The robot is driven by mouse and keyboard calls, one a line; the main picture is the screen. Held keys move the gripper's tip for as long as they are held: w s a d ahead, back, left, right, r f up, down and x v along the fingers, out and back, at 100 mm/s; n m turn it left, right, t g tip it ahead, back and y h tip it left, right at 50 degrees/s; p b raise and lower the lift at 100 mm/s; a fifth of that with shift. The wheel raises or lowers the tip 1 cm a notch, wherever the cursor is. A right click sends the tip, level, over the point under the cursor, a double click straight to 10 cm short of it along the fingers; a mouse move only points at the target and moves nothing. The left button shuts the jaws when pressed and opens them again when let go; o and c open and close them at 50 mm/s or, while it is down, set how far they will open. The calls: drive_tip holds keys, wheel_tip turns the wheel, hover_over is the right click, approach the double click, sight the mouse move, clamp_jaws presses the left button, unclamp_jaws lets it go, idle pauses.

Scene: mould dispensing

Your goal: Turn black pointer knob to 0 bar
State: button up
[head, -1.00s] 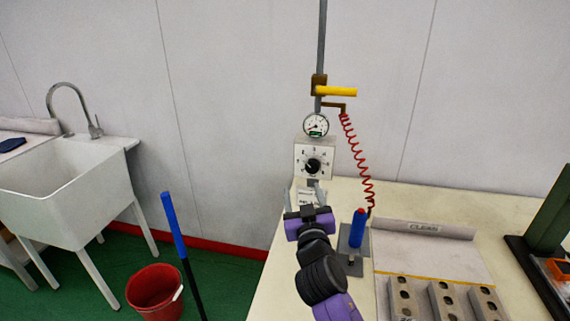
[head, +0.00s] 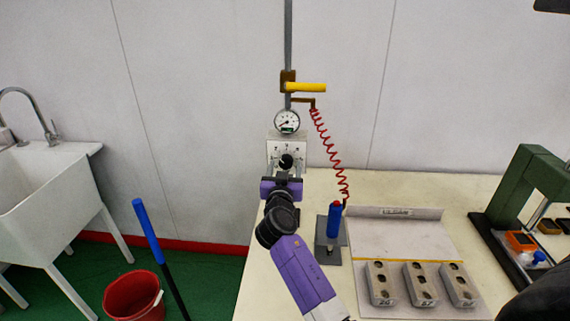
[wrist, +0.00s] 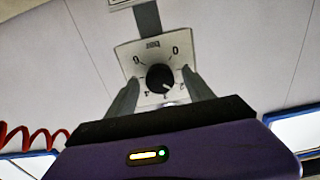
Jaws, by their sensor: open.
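The black pointer knob (head: 286,161) is on a white dial plate (head: 273,148) below a round gauge (head: 288,121). In the wrist view the knob (wrist: 159,77) shows a small light mark toward its lower right. The plate (wrist: 130,52) carries a 0 at its upper left and another at its upper right. My gripper (wrist: 160,79) is open, with one finger on each side of the knob and visible gaps between. In the head view my purple gripper (head: 284,172) is right in front of the plate. The pointer's exact reading is too small to tell.
A yellow-handled valve (head: 305,87) and a red coiled hose (head: 327,145) are above and right of the dial. A blue tool (head: 334,221) stands on the bench, with grey moulds (head: 420,284) farther right. A sink (head: 45,180) and red bucket (head: 133,296) are left.

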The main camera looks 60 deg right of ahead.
drive_tip(key=shift+w+d, duration=0.15)
drive_tip(key=shift+d, duration=0.4)
clamp_jaws()
